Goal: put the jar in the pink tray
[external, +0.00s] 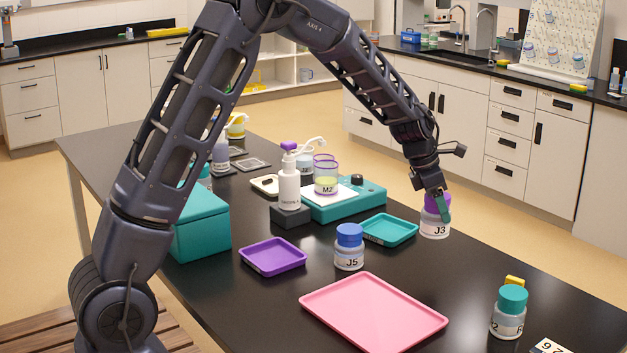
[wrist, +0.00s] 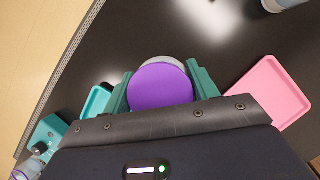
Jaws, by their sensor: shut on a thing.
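My gripper (external: 436,205) is shut on the lid of a jar marked J3 (external: 435,230), near the far right edge of the table. The jar has a purple lid and a clear body with a white label, and is upright. In the wrist view its purple lid (wrist: 160,87) sits between my two teal fingers. I cannot tell whether its base touches the table. The pink tray (external: 373,312) lies empty at the front of the table, and shows at the right in the wrist view (wrist: 268,95).
A blue-lidded jar J5 (external: 349,248) stands behind the pink tray. An empty teal tray (external: 388,230) and purple tray (external: 272,257) lie nearby. A teal-lidded jar (external: 509,312) stands to the right. A teal device with a beaker (external: 326,178) is farther back.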

